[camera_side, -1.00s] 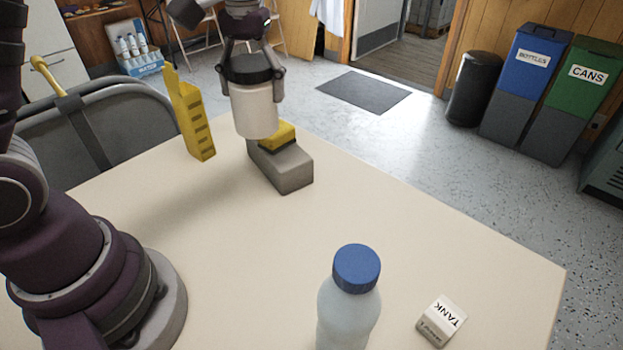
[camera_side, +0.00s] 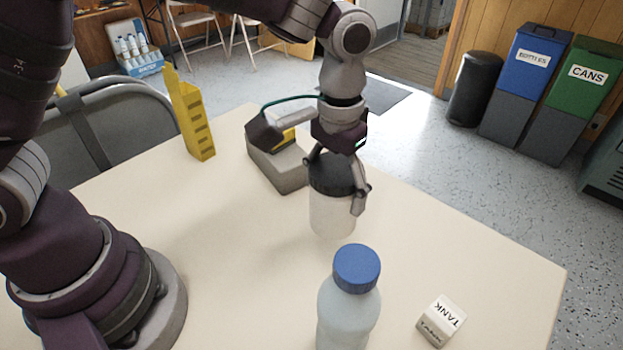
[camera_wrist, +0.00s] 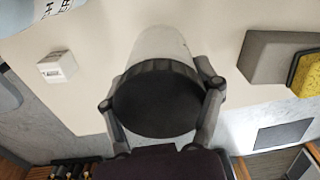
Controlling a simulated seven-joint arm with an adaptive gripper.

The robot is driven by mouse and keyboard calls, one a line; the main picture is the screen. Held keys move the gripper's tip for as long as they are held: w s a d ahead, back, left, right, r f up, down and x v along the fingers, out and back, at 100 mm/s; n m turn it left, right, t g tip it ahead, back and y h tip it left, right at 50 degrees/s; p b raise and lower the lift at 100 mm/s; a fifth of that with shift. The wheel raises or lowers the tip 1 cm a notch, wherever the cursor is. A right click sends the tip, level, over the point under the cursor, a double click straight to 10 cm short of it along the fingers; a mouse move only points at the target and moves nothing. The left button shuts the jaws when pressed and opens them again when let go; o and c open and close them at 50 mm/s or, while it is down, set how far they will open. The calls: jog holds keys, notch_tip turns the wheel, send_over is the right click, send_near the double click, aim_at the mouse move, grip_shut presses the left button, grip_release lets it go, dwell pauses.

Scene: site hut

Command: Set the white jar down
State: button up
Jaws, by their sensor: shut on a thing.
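The white jar (camera_side: 332,214) has a black lid and is upright, behind the blue-capped bottle in the side view. My gripper (camera_side: 338,190) is shut on the jar around its lid from above. In the wrist view the jar (camera_wrist: 160,45) points away from me, with its black lid (camera_wrist: 155,103) between the two fingers of my gripper (camera_wrist: 163,95). I cannot tell whether the jar's base touches the table (camera_side: 240,235) or is slightly above it.
A translucent bottle with a blue cap (camera_side: 350,300) stands in front of the jar. A small white block marked TANK (camera_side: 441,320) is at the right. A grey block (camera_side: 279,170) with a yellow sponge is behind left. A yellow holder (camera_side: 190,115) stands at the far left. Table right of the jar is clear.

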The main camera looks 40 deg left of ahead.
aim_at(336, 169)
notch_tip(336, 169, down, 7)
jog(key=shift+r, duration=0.2)
jog(key=o, duration=1.2)
jog(key=shift+o, duration=0.2)
notch_tip(336, 169, up, 12)
jog(key=shift+f, duration=0.1)
jog(key=s+a+r+t, duration=0.2)
jog(key=s+a, duration=0.3)
jog(key=a, duration=0.1)
jog(key=s+a+r+t, duration=0.2)
jog(key=s+a+t, duration=0.1)
jog(key=s+a, duration=0.2)
jog(key=shift+s+a+r+t, duration=0.25)
jog(key=shift+a+t, duration=0.05)
jog(key=shift+a, duration=0.7)
